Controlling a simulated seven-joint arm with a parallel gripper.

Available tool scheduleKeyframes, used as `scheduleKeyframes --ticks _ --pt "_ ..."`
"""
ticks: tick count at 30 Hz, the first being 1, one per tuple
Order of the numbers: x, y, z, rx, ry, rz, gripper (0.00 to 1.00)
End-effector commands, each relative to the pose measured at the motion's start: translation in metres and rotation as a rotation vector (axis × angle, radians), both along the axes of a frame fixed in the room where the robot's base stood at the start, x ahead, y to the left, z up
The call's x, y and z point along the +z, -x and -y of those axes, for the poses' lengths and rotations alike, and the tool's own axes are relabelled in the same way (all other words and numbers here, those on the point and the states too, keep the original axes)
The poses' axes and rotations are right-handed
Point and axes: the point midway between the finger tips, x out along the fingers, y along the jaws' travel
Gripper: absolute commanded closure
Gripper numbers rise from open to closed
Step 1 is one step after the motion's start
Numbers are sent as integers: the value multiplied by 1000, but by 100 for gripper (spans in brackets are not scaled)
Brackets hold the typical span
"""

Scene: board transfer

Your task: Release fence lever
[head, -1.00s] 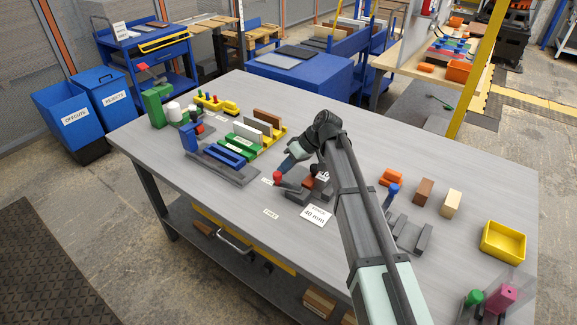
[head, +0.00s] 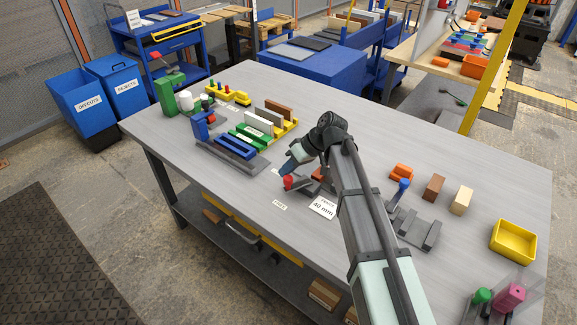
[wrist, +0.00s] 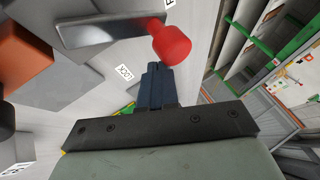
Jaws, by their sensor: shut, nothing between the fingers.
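The fence lever is a grey bar (wrist: 112,32) with a red knob (wrist: 171,43) on its end. In the head view the red knob (head: 288,183) stands at the left of the fixture, between two small cards; the nearer card (head: 279,205) seems to read FREE. My gripper (wrist: 155,68) is shut and empty. Its dark blue fingertips are right beside the knob; I cannot tell whether they touch it. In the head view my gripper (head: 284,169) is just behind and left of the knob. My arm hides much of the fixture.
A card marked 40 mm (head: 323,207) lies in front of the fixture. A blue and grey fixture (head: 235,148) stands to the left. Right of my arm are a grey rack (head: 412,228), blocks and a yellow tray (head: 512,240). The table's front left is clear.

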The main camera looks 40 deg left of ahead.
Motion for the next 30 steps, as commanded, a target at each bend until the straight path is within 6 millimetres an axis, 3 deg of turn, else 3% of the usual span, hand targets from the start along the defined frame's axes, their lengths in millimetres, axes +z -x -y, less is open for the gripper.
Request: scheduleKeyframes --ticks 21,30 --pt "0 2 2 -1 1 0 100" --pt "0 -13 -17 0 0 1 100"
